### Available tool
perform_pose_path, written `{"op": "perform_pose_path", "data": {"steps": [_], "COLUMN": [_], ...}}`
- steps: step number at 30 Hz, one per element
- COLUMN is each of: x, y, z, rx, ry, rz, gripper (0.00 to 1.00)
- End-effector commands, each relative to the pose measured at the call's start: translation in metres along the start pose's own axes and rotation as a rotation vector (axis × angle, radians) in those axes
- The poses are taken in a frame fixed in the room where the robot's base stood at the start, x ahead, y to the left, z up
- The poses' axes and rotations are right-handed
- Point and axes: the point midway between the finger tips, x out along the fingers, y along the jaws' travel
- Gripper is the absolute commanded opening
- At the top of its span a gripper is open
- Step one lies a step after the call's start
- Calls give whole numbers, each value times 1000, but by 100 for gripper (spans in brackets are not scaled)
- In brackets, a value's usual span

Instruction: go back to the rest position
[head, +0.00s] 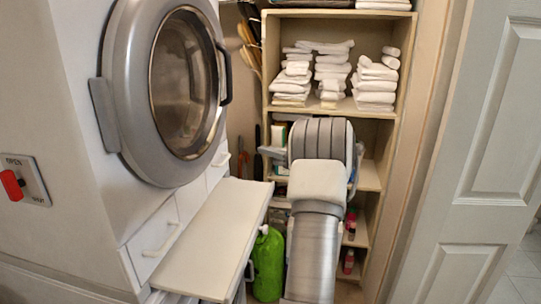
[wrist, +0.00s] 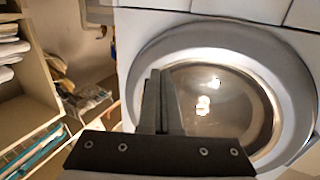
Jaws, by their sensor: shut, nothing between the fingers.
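My gripper (wrist: 158,92) shows in the wrist view with its two dark fingers together and nothing between them. It points toward the round glass door (wrist: 222,100) of the washing machine, which is closed. I cannot tell the gap between the fingertips and the door. In the head view my arm reaches forward in front of the shelf unit, and the gripper itself is hidden behind my arm. Stacks of folded white towels (head: 333,65) stand on the upper shelf (head: 310,109), behind and above my arm.
The machine door (head: 187,84) is at the left in the head view, above a pulled-out white board (head: 215,237). A green bottle (head: 268,262) stands low beside my arm. A grey panelled door (head: 470,150) borders the right. Shelves with towels (wrist: 10,50) are at the wrist view's left.

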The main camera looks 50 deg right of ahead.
Motion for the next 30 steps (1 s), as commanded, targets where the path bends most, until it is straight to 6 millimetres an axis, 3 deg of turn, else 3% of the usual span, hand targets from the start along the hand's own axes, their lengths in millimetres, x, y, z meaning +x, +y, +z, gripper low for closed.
{"op": "perform_pose_path", "data": {"steps": [6,14,17,23,27,30], "x": [-11,-5,10,45,50,45], "y": [0,-1,-4,-23,-49,-75], "z": [0,-8,-31,-105,-145,-163], "rx": [0,-14,-50,-121,-109,-68], "ry": [0,1,8,15,-6,-41], "rz": [0,19,81,317,476,566], "gripper": [0,0,0,0,0,0]}}
